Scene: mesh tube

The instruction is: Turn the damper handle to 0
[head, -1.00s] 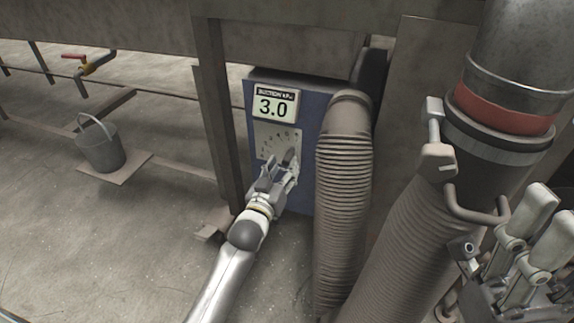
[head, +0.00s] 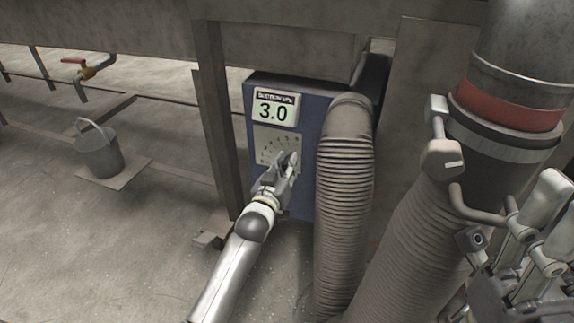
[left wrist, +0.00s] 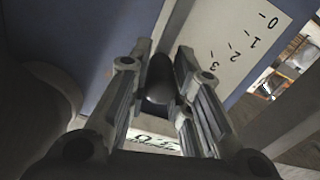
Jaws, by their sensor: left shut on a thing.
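The damper handle (left wrist: 157,82) is a dark rounded lever between the fingers of my left gripper (left wrist: 158,95) in the left wrist view. In the head view my left gripper (head: 287,163) is shut on it at the dial plate (head: 265,143) and hides most of it. The pale dial has marks 0, 1, 2 and 3 in the left wrist view (left wrist: 240,40); the handle's exact pointing cannot be read. The display (head: 273,108) above shows 3.0. My right gripper (head: 547,228) is at the right edge, its opening unclear.
The blue box (head: 311,120) stands behind a metal post (head: 216,130). A ribbed hose (head: 344,210) rises just right of the dial, and a thicker hose (head: 405,250) stands further right. A bucket (head: 97,155) and a red-handled tap (head: 80,68) are at left.

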